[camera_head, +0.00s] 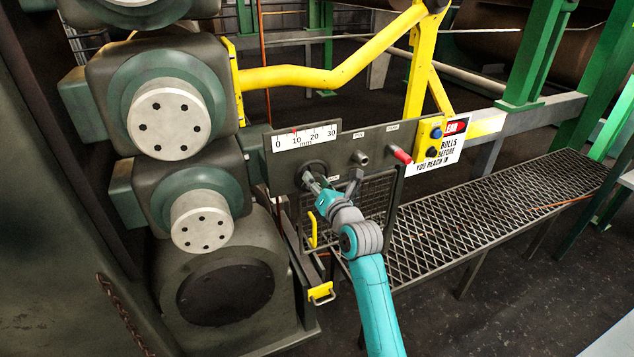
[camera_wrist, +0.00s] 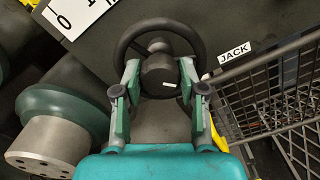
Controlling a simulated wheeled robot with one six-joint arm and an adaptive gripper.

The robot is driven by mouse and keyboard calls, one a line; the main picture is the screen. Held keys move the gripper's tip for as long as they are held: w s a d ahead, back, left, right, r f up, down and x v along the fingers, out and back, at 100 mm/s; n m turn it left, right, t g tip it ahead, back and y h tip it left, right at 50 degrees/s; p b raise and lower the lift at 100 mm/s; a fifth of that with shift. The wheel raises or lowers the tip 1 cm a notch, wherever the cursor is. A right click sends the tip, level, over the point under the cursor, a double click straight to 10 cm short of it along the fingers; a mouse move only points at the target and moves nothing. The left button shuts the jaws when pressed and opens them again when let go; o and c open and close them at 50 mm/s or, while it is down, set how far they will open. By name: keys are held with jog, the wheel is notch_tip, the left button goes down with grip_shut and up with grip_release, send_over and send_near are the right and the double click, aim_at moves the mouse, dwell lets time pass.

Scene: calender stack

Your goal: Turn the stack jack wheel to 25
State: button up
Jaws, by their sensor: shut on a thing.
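The stack jack wheel, a dark round handwheel (camera_wrist: 196,40), sits on the grey panel with a "JACK" label (camera_wrist: 235,53) to its right. In the head view the wheel (camera_head: 314,166) is partly hidden by my gripper (camera_head: 317,184). In the wrist view the two fingers of my gripper (camera_wrist: 160,72) are shut on the wheel, one on each side of its hub, at the lower rim. Above it, a white mm scale (camera_head: 305,137) runs from 0 to 30. A small red pointer on it stands near 10.
To the right on the panel are a grey knob (camera_head: 361,157), a red-handled lever (camera_head: 400,155) and a yellow box with a blue button (camera_head: 436,134). A mesh guard (camera_head: 372,205) hangs below. Large rolls' bearing housings (camera_head: 170,118) stand at left; a grated walkway (camera_head: 500,190) lies right.

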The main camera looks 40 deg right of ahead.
jog(key=shift+r+n, duration=0.15)
jog(key=shift+n, duration=0.35)
jog(key=o, duration=1.1)
jog(key=shift+w, duration=0.1)
jog(key=shift+o, duration=0.2)
jog(key=v, duration=1.2)
